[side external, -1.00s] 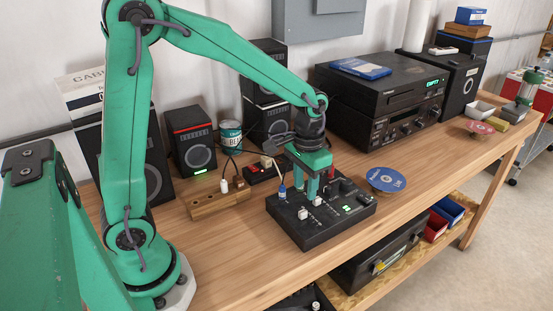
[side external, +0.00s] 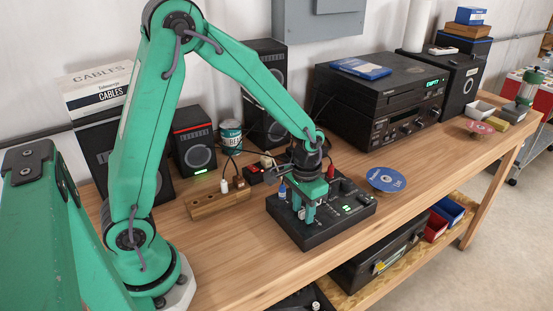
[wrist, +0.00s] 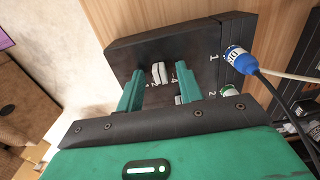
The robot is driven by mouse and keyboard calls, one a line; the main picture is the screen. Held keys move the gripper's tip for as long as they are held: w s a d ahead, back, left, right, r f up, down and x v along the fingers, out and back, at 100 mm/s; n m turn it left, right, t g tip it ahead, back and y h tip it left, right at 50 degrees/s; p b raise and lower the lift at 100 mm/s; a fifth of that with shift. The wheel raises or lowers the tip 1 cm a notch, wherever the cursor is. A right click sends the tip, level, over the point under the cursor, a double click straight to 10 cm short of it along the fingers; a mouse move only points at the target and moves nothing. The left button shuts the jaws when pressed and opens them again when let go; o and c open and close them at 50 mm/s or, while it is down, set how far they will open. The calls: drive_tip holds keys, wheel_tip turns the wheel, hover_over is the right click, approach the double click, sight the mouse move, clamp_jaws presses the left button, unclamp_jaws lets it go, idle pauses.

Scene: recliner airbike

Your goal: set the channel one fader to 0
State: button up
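The black mixer (side external: 318,236) lies on the bench, with a blue plug (side external: 282,191) at its back left edge. In the wrist view the mixer (wrist: 125,48) shows printed numbers and the blue plug (wrist: 238,60) beside the "1". A white fader cap (wrist: 158,73) stands between my gripper's two green fingers (wrist: 160,80). A gap shows on each side of the cap. A second pale cap (wrist: 178,99) is mostly hidden behind the gripper body. In the side view my gripper (side external: 304,219) is low over the front left of the mixer, fingers down and apart.
A red plug (side external: 330,171) stands at the mixer's back. A wooden block (side external: 217,204) is at left and a blue disc (side external: 386,180) at right. Bare bench lies in front.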

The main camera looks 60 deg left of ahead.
sight(314, 229)
clamp_jaws()
drive_tip(key=shift+d, duration=2.3)
unclamp_jaws()
drive_tip(key=shift+r, duration=0.15)
